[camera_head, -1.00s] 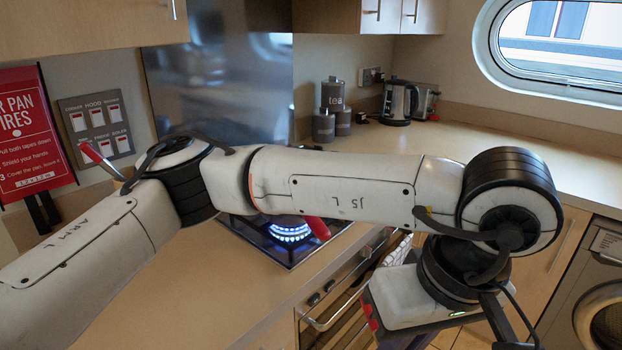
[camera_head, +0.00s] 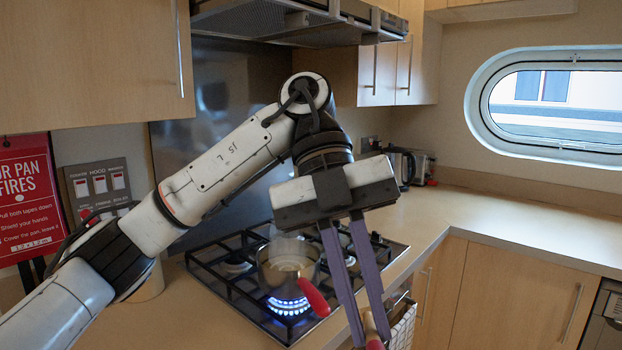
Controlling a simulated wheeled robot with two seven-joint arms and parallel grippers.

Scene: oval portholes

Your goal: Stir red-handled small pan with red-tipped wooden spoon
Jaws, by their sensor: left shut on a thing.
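The red-handled small pan (camera_head: 288,262) stands on the lit front burner of the hob. Its red handle (camera_head: 314,297) points toward me, to the lower right. My left gripper (camera_head: 372,335) hangs down just right of the pan, apart from it. Its long purple fingers are shut on a tan wooden piece with a red end, which looks like the red-tipped wooden spoon (camera_head: 370,324). Most of the spoon is hidden or below the picture edge. My right gripper is not in view.
The black hob grates (camera_head: 235,265) surround the pan, with blue flame (camera_head: 288,306) beneath it. A cooker hood (camera_head: 310,22) overhangs the hob. A cream container (camera_head: 150,282) is partly behind my left arm. The right-hand counter (camera_head: 500,228) is clear; a kettle (camera_head: 402,165) stands behind.

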